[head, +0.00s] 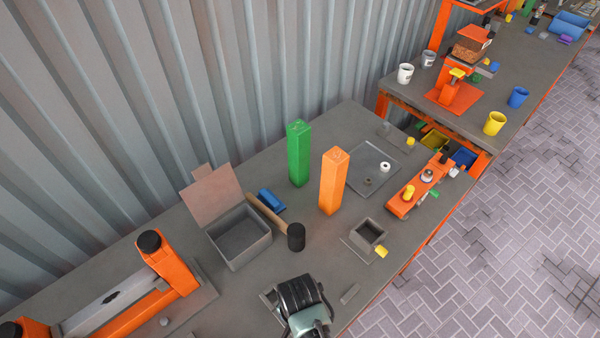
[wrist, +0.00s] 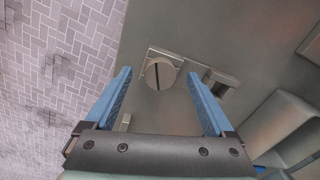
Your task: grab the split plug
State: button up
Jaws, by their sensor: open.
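The split plug (wrist: 160,73) is a round, grey-brown disc with a dark slot across its top. In the wrist view it sits on or against a small grey plate (wrist: 152,53) on the bench. My gripper (wrist: 158,76) is open, and its two blue fingers reach toward the plug, one on each side in the picture. The plug shows between the fingertips; I cannot tell how far above it they are. In the head view my gripper (head: 302,298) is over the front of the bench and hides the plug.
A grey block (wrist: 218,80) is close to the right fingertip. A grey bar (head: 350,293) lies near the bench's front edge.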

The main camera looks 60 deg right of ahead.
jog(key=shift+f, duration=0.55)
grip_shut()
jog(key=shift+r, duration=0.1)
